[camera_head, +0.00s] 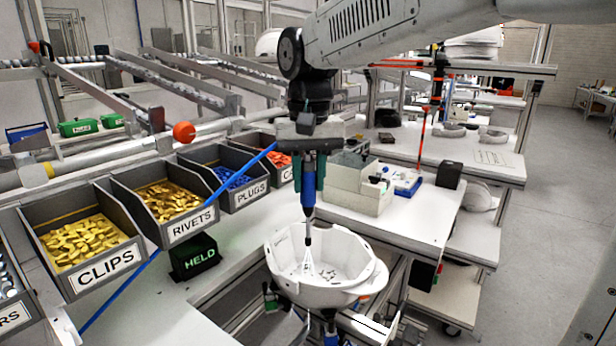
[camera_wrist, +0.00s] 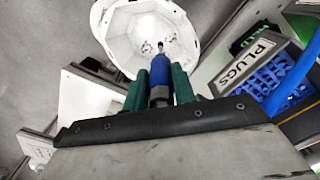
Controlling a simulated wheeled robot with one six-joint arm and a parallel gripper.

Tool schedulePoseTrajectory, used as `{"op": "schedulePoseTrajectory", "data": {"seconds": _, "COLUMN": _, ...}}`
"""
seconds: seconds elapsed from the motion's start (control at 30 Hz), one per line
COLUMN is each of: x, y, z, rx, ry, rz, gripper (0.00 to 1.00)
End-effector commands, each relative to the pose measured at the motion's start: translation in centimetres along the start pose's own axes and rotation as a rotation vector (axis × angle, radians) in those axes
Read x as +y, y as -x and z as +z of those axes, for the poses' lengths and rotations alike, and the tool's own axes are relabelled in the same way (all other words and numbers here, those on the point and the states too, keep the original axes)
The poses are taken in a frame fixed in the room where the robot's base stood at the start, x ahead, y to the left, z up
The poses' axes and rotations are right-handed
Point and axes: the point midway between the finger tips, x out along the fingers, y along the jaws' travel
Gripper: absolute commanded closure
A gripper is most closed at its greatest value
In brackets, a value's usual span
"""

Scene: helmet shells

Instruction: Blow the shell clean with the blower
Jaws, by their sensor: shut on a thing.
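The white helmet shell (camera_head: 322,272) sits open side up in a holder at the bench's front edge. Small dark specks show on its inner floor. My gripper (camera_head: 308,172) is above the shell with its green fingers shut on the blue blower (camera_head: 308,190). The blower hangs upright, its dark nozzle pointing down into the shell. A pale spray-like cone shows below the nozzle tip. In the wrist view the blower (camera_wrist: 153,57) sits between the green fingers of my gripper (camera_wrist: 160,78), with the shell (camera_wrist: 112,22) beyond it. A blue hose runs from the blower to the lower left.
Bins of clips (camera_head: 82,240), rivets (camera_head: 168,202) and plugs (camera_head: 232,180) line the back left. A dark green HELD box (camera_head: 194,258) stands left of the shell. A grey-white box (camera_head: 356,188) stands behind it. The hose crosses in front of the bins.

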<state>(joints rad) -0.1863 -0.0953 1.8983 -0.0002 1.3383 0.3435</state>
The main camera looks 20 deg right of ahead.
Motion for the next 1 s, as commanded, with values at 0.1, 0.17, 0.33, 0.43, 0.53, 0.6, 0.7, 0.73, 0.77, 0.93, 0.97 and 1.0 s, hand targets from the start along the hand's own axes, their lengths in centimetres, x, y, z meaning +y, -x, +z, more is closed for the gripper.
{"op": "schedulePoseTrajectory", "data": {"seconds": 0.1, "x": -0.1, "y": 0.0, "z": -0.1, "rx": 0.000, "ry": 0.000, "rz": 0.000, "gripper": 1.00}}
{"op": "schedulePoseTrajectory", "data": {"seconds": 0.17, "x": -0.2, "y": 0.0, "z": -0.2, "rx": 0.000, "ry": 0.000, "rz": 0.000, "gripper": 1.00}}
{"op": "schedulePoseTrajectory", "data": {"seconds": 0.33, "x": -0.6, "y": 0.0, "z": -0.6, "rx": 0.000, "ry": 0.001, "rz": 0.000, "gripper": 1.00}}
{"op": "schedulePoseTrajectory", "data": {"seconds": 0.43, "x": -0.9, "y": 0.0, "z": -0.9, "rx": 0.000, "ry": 0.001, "rz": 0.000, "gripper": 1.00}}
{"op": "schedulePoseTrajectory", "data": {"seconds": 0.53, "x": -1.1, "y": 0.0, "z": -1.1, "rx": 0.000, "ry": 0.001, "rz": 0.000, "gripper": 1.00}}
{"op": "schedulePoseTrajectory", "data": {"seconds": 0.6, "x": -1.3, "y": 0.0, "z": -1.3, "rx": 0.000, "ry": 0.001, "rz": 0.000, "gripper": 1.00}}
{"op": "schedulePoseTrajectory", "data": {"seconds": 0.7, "x": -1.6, "y": 0.0, "z": -1.5, "rx": 0.001, "ry": 0.001, "rz": 0.000, "gripper": 1.00}}
{"op": "schedulePoseTrajectory", "data": {"seconds": 0.73, "x": -1.6, "y": 0.0, "z": -1.6, "rx": 0.000, "ry": 0.001, "rz": 0.000, "gripper": 1.00}}
{"op": "schedulePoseTrajectory", "data": {"seconds": 0.77, "x": -1.7, "y": 0.0, "z": -1.7, "rx": 0.000, "ry": 0.001, "rz": 0.000, "gripper": 1.00}}
{"op": "schedulePoseTrajectory", "data": {"seconds": 0.93, "x": -2.1, "y": 0.0, "z": -2.1, "rx": 0.000, "ry": 0.000, "rz": 0.000, "gripper": 1.00}}
{"op": "schedulePoseTrajectory", "data": {"seconds": 0.97, "x": -2.2, "y": 0.0, "z": -2.2, "rx": 0.000, "ry": 0.000, "rz": 0.000, "gripper": 1.00}}
{"op": "schedulePoseTrajectory", "data": {"seconds": 1.0, "x": -2.3, "y": 0.0, "z": -2.3, "rx": 0.000, "ry": 0.000, "rz": 0.000, "gripper": 1.00}}
